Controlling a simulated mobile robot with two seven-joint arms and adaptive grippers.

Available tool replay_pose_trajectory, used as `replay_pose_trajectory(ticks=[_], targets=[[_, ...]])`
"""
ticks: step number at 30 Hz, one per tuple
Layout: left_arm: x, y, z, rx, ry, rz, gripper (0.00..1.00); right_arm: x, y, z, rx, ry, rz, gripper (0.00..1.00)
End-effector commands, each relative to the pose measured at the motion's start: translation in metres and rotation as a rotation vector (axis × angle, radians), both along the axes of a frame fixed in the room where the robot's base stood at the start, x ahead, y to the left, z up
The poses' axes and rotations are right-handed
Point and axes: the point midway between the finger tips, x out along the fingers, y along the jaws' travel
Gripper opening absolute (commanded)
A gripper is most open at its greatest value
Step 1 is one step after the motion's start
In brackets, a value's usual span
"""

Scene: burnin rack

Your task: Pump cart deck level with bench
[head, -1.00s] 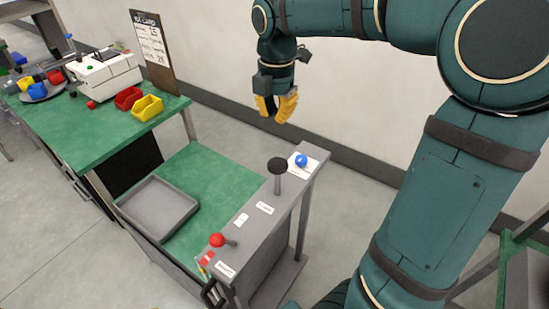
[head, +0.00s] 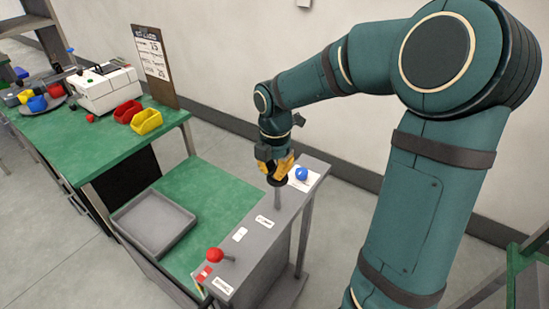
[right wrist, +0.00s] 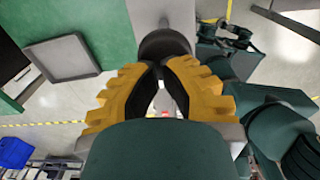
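The pump cart's green deck (head: 215,195) sits clearly lower than the green bench top (head: 95,148) beside it. A pump handle (head: 277,199) stands upright on the cart's grey side panel (head: 255,245). Its black knob shows in the right wrist view (right wrist: 163,43), just beyond my fingertips. My right gripper (head: 278,170) is directly over the knob and mostly hides it in the head view. My left gripper is not in view.
The panel also carries a red-knobbed lever (head: 215,255) and a blue ball knob (head: 301,174). A grey tray (head: 153,222) lies on the deck. Red (head: 127,112) and yellow bins (head: 146,122), a white machine (head: 105,90) and an upright board (head: 153,60) are on the bench.

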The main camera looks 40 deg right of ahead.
Motion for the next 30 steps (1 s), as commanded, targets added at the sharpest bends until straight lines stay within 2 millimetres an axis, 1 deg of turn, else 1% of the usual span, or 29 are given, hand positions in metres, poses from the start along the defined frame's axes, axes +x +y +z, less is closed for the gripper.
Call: replay_pose_trajectory(ticks=[4,14,17,20,24,27,30], targets=[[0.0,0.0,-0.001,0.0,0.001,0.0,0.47,0.0,0.0,-0.006,0.0,-0.001,0.0,0.0],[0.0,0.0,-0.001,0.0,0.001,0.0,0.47,0.0,0.0,-0.007,0.0,-0.001,0.0,0.0],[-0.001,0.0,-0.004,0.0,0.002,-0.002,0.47,0.0,0.0,-0.012,0.0,0.0,0.0,0.0],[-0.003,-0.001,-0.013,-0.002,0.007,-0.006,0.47,0.0,0.0,-0.026,0.0,0.001,0.0,0.0],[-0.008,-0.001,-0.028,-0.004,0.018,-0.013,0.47,-0.001,0.0,-0.053,0.0,0.003,-0.001,0.0],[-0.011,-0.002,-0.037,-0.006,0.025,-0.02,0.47,-0.001,0.0,-0.069,0.001,0.003,-0.001,0.0],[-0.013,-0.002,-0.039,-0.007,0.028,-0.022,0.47,0.0,0.0,-0.075,0.001,0.001,-0.001,0.0]])
